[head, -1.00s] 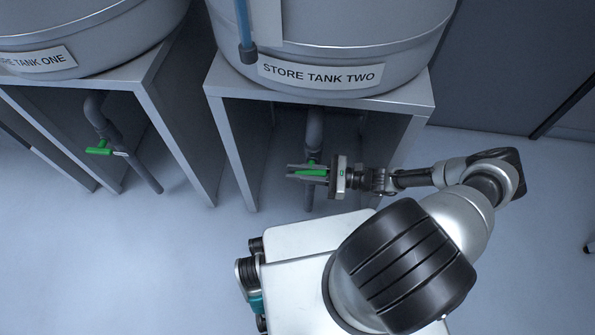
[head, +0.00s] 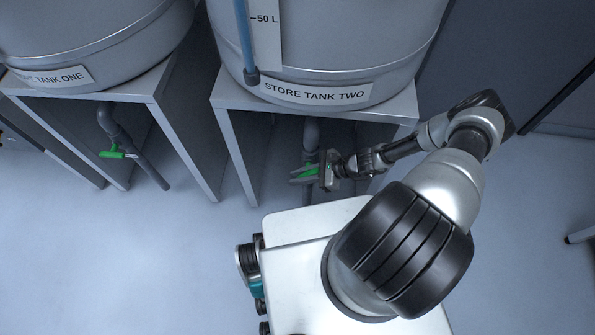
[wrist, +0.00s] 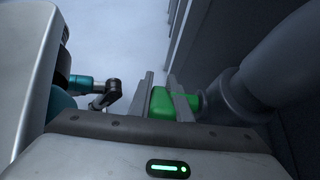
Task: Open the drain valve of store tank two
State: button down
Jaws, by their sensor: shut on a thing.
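Store tank two (head: 335,55) is a grey tank on a stand, with its name on a white label (head: 316,92). Its drain pipe (head: 312,133) comes down under the stand. The green valve handle (head: 308,171) sits at this pipe, and my gripper (head: 304,174) is shut on it from the right. In the wrist view the green handle (wrist: 161,103) lies between the two fingers (wrist: 160,100), beside the dark grey pipe (wrist: 240,97). The fingers hide part of the handle, and I cannot tell the valve's inner state.
Store tank one (head: 85,35) stands on its own stand at left, with a green valve handle (head: 113,154) on its pipe (head: 145,160). The legs of tank two's stand (head: 238,155) flank the gripper's space. The floor (head: 130,260) at lower left is clear.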

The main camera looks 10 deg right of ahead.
jog(key=shift+d+f+h, duration=0.1)
jog(key=shift+d+h, duration=0.05)
jog(key=shift+h, duration=0.25)
jog(key=c, duration=1.6)
grip_release()
jog(key=shift+c, duration=0.2)
jog(key=p+v, duration=0.2)
jog(key=v, duration=1)
